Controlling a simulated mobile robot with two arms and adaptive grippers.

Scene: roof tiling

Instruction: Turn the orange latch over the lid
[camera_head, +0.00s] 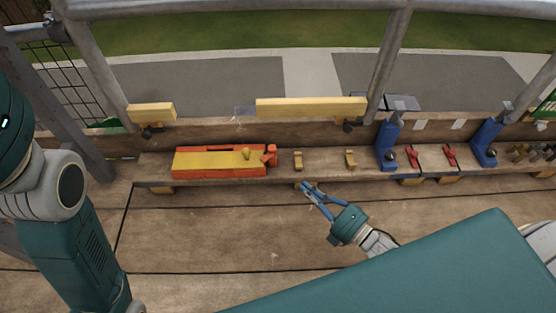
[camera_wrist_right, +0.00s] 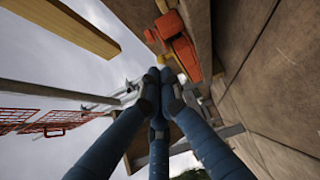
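The orange box (camera_head: 220,174) lies on the wooden ledge left of centre in the head view, with a yellow lid (camera_head: 205,161) and a yellow knob on top. The orange latch (camera_head: 270,156) sits at the box's right end, beside the lid. Orange parts (camera_wrist_right: 184,56) also show at the top of the right wrist view; I cannot tell latch from box there. My right gripper (camera_head: 305,187) is in front of the ledge, right of and below the latch, apart from it. Its blue fingers (camera_wrist_right: 160,80) come together at the tips with nothing seen between them. My left gripper is out of view.
Farther right are blue stands (camera_head: 386,145) and red clamps (camera_head: 413,156). Yellow bars (camera_head: 312,107) and metal railing posts rise behind. The wooden floor (camera_head: 200,235) in front is clear.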

